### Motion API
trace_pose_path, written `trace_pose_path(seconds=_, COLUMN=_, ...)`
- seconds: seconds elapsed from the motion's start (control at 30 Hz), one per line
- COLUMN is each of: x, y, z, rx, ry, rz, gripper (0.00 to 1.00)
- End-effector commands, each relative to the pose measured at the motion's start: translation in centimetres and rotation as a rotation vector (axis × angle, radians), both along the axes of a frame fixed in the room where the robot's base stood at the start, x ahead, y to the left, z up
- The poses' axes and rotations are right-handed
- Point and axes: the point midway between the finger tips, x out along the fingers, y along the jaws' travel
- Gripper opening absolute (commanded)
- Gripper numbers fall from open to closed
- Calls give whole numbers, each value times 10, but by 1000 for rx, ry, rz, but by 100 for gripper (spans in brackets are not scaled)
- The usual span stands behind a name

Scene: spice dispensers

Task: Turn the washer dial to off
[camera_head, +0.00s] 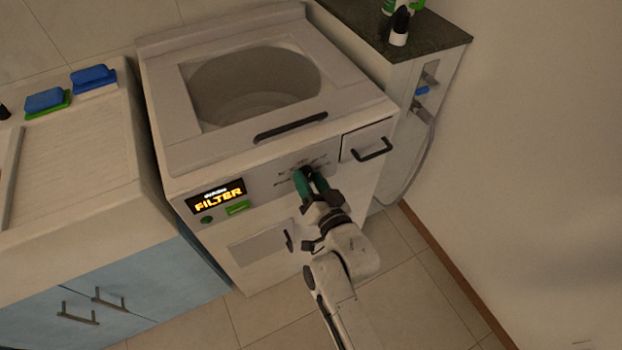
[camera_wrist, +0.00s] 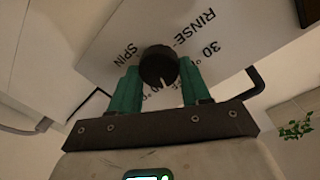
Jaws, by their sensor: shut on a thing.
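The washer (camera_head: 150,95) stands in the middle of the head view, with a control panel on its front. The dial (camera_wrist: 158,66) is a round black knob with a white mark, which points down toward my gripper's palm in the wrist view. Printed labels around it include SPIN, RINSE and 30; others are partly hidden by my fingers. My gripper (camera_head: 304,178) has green fingers and is shut on the dial, one finger on each side, as the wrist view (camera_wrist: 158,72) shows. The washer's display (camera_head: 216,199) reads FILTER in yellow. The dial is mostly hidden in the head view.
A drawer with a black handle (camera_head: 372,150) is right of the dial. A green button (camera_head: 237,208) sits below the display. A sink counter with blue sponges (camera_head: 93,76) stands left, and a dark-topped cabinet (camera_head: 440,35) right. Tiled floor is clear in front.

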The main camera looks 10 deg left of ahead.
Motion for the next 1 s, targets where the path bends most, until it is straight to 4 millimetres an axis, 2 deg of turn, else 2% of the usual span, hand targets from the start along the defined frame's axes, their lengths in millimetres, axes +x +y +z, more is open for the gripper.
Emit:
trace_pose_path(seconds=0.43, x=-2, y=2, z=-3, rx=-234, ry=-149, rz=3, gripper=16)
trace_pose_path(seconds=1.0, x=-2, y=1, z=-4, rx=-285, ry=-183, rz=3, gripper=16)
